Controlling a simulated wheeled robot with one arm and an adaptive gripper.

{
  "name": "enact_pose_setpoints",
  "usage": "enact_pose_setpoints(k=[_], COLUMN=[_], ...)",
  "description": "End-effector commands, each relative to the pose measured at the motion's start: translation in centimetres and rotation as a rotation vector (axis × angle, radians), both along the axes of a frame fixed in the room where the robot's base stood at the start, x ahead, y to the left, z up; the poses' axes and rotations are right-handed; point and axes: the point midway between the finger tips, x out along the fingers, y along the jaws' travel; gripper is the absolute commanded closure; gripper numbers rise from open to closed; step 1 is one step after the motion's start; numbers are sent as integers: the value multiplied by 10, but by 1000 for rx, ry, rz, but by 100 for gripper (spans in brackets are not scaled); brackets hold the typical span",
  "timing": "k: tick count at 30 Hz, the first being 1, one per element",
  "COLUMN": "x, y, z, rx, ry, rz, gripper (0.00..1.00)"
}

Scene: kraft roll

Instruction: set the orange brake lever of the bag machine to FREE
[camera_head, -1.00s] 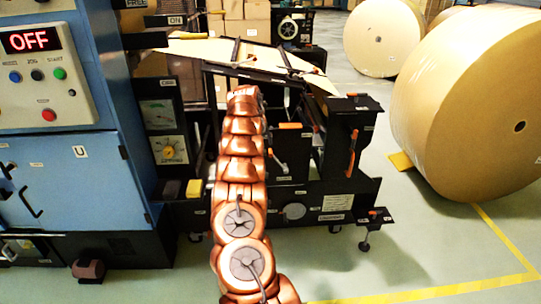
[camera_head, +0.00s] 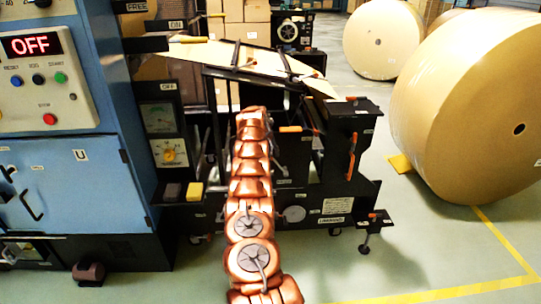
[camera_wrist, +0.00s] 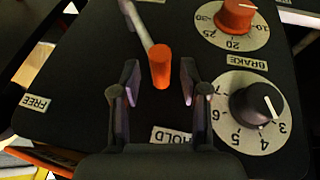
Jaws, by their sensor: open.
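The brake lever is a pale metal rod (camera_wrist: 139,25) with an orange grip (camera_wrist: 160,66), seen in the wrist view. Its grip points down the picture, toward the HOLD label (camera_wrist: 171,136). The FREE label (camera_wrist: 36,103) lies to the left on the same black panel. My gripper (camera_wrist: 159,72) is open, with one dark finger on each side of the orange grip and a visible gap on both sides. I cannot tell the height between fingers and grip. In the head view my copper arm reaches to the bag machine (camera_head: 330,195), and the gripper is hidden.
An orange knob (camera_wrist: 235,14) and a black knob (camera_wrist: 258,104) on numbered dials stand right of the lever, close to the right finger. A BRAKE label (camera_wrist: 247,62) lies between them. A large kraft roll (camera_head: 465,100) stands on the floor at right.

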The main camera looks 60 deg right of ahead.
Motion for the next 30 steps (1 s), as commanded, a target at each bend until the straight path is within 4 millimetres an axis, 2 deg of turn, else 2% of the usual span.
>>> enact_pose_setpoints(k=[9,17,30], x=[0,0,1], y=[-5,-5,-4], z=[-10,-11,-11], rx=[2,2,3], ry=[-1,-1,-2], rz=[0,0,0], gripper=[55,55,99])
